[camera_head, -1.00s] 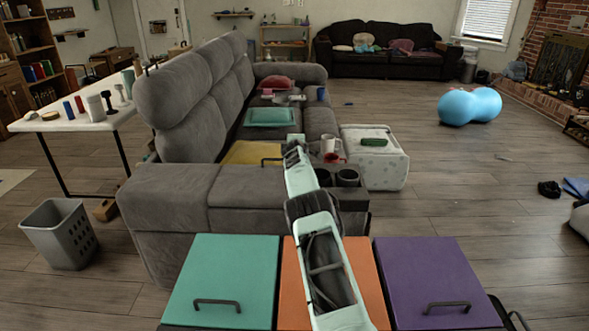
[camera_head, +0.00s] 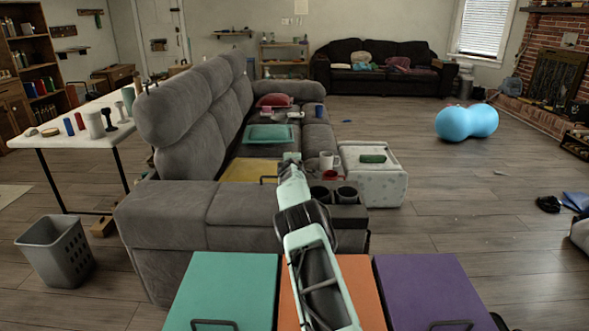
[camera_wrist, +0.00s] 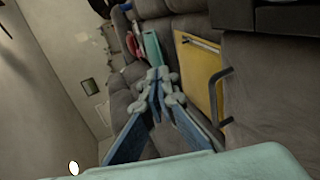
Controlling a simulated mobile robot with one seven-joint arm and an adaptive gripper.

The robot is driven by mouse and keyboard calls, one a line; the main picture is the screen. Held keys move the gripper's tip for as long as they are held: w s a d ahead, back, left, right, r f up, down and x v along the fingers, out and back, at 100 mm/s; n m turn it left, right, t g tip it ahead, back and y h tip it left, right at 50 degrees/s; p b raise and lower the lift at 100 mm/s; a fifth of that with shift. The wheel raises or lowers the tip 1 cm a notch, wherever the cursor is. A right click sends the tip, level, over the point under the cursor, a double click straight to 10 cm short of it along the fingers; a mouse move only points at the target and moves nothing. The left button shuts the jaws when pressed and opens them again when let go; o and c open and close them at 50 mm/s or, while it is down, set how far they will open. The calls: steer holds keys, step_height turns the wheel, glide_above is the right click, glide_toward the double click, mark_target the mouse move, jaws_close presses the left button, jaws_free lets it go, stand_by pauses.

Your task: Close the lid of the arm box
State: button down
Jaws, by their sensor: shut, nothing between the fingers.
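The grey sofa's near arm (camera_head: 165,205) faces me, its top flat and padded. I cannot tell for sure which part is the arm box's lid. A yellow panel (camera_head: 253,168) with a dark bar handle lies just beyond this arm. In the wrist view the yellow panel (camera_wrist: 198,75) shows at the right, with its handle (camera_wrist: 216,95) near its lower edge. My gripper (camera_head: 291,158) is shut and empty, over the sofa to the right of the yellow panel. Its fingers (camera_wrist: 160,78) are together in the wrist view, apart from the panel and handle.
Dark cup holders (camera_head: 333,195) and a white mug (camera_head: 327,160) are right of my gripper. A teal tray (camera_head: 268,134) lies farther along the sofa. Teal (camera_head: 225,285), orange (camera_head: 362,290) and purple (camera_head: 425,285) lids are in front. Open floor lies right.

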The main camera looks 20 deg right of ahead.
steer(key=v, duration=1.1)
steer(key=shift+s+d, duration=0.2)
steer(key=shift+d, duration=0.15)
